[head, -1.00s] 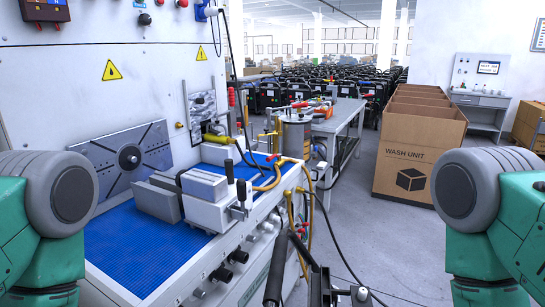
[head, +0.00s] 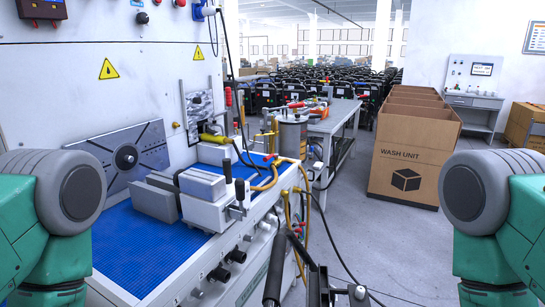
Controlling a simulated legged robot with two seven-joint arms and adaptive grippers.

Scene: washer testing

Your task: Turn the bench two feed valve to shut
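No valve in view carries a label I can read, so I cannot tell which is the bench two feed valve. A small red lever (head: 270,157) sits at the right end of the near bench, by a yellow hose. Red-handled fittings (head: 298,105) stand on the farther table, too small to make out. Both my grippers are out of view. Only my green and grey arm parts show at the left and right edges.
The near bench (head: 150,255) has a blue mat, grey blocks and a clamp. A metal cylinder (head: 292,138) stands at its far end. A grey table (head: 335,122) is beyond. Black handle bars (head: 283,262) rise at bottom centre. A cardboard box (head: 405,165) stands right.

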